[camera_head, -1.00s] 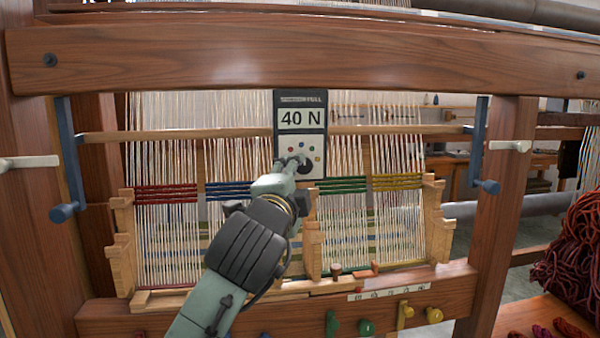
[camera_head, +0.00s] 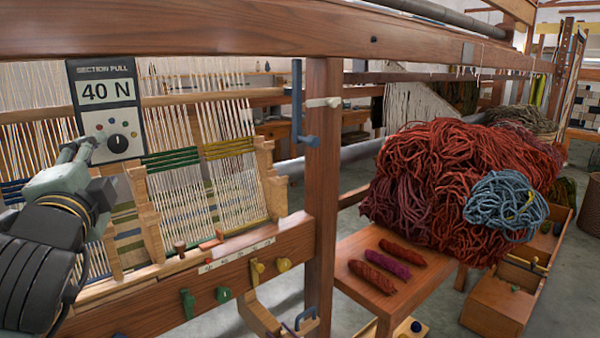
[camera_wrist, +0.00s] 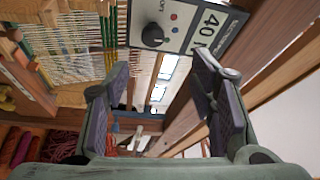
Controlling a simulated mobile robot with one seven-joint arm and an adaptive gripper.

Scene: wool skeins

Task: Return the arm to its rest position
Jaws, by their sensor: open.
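My gripper (camera_wrist: 162,105) is open and empty in the wrist view, its two dark padded fingers apart. In the head view my arm is at the left edge, and my gripper (camera_head: 78,150) is in front of the loom, just left of the knob on the section pull panel. The panel (camera_head: 106,108) reads 40 N and has a black knob and small coloured buttons. In the wrist view the panel (camera_wrist: 185,22) appears tilted above the fingers, apart from them. Whether the gripper touches the panel in the head view I cannot tell.
The loom's post (camera_head: 322,190) and top beam (camera_head: 250,30) stand close by. White warp threads (camera_head: 232,190) with green and yellow bands hang behind. At right, a wooden bench (camera_head: 350,250) holds three small skeins beside a large red wool heap (camera_head: 440,180). A blue skein (camera_head: 505,203) lies on it.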

